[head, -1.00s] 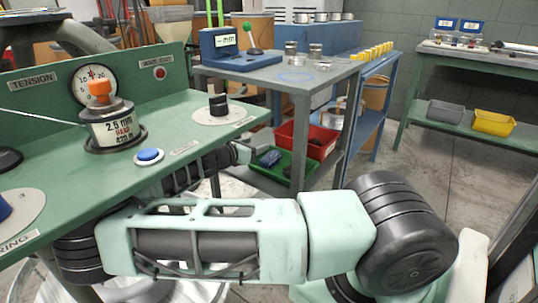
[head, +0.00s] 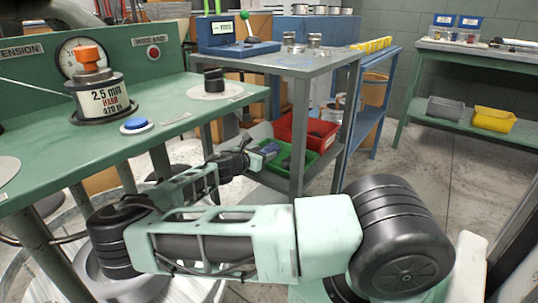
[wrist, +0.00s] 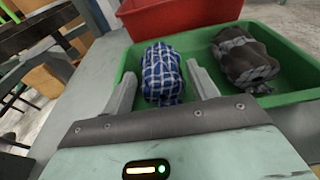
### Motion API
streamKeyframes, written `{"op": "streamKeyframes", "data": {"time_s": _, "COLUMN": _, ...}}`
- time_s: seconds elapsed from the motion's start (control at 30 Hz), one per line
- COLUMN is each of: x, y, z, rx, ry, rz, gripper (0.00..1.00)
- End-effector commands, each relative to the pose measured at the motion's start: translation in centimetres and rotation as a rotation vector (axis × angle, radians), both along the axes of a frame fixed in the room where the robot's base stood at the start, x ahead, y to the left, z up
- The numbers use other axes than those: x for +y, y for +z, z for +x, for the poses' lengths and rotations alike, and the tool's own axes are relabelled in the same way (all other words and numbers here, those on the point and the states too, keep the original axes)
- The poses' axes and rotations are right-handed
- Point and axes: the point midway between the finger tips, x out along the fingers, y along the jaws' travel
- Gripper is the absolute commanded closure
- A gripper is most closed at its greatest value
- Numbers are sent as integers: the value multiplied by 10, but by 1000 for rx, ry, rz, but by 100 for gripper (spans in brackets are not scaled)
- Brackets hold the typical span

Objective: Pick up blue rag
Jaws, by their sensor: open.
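The blue rag (wrist: 162,72) is a crumpled blue and white checked bundle at the left end of a green bin (wrist: 292,97). My gripper (wrist: 166,82) is open, with one finger on each side of the rag in the wrist view. The fingers look apart from the rag, and I cannot tell how deep they reach around it. In the head view the rag (head: 270,150) shows small at the bin's left end, just beyond my gripper (head: 256,158).
A dark grey rag (wrist: 243,58) lies in the same bin to the right. A red bin (wrist: 180,14) stands behind, also on the lower shelf (head: 262,130). A grey table leg (head: 300,135) rises right of my gripper. The green machine bench (head: 160,100) is at left.

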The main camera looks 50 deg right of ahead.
Motion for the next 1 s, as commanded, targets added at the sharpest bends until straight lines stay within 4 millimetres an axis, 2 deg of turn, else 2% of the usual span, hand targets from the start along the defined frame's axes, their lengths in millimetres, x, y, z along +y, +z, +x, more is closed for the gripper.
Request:
{"op": "streamKeyframes", "data": {"time_s": 0.13, "x": -14, "y": -4, "z": 2, "rx": 0, "ry": 1, "rz": 0, "gripper": 42}}
{"op": "streamKeyframes", "data": {"time_s": 0.37, "x": -16, "y": -3, "z": 2, "rx": 0, "ry": 2, "rz": 0, "gripper": 42}}
{"op": "streamKeyframes", "data": {"time_s": 0.4, "x": -16, "y": -3, "z": 2, "rx": 0, "ry": 2, "rz": 0, "gripper": 45}}
{"op": "streamKeyframes", "data": {"time_s": 0.5, "x": -16, "y": -3, "z": 2, "rx": 0, "ry": 2, "rz": 0, "gripper": 72}}
{"op": "streamKeyframes", "data": {"time_s": 0.53, "x": -16, "y": -3, "z": 2, "rx": 0, "ry": 2, "rz": 0, "gripper": 75}}
{"op": "streamKeyframes", "data": {"time_s": 0.83, "x": -16, "y": 0, "z": 2, "rx": -1, "ry": 2, "rz": 0, "gripper": 75}}
{"op": "streamKeyframes", "data": {"time_s": 1.0, "x": -16, "y": 24, "z": 2, "rx": -3, "ry": 1, "rz": 1, "gripper": 75}}
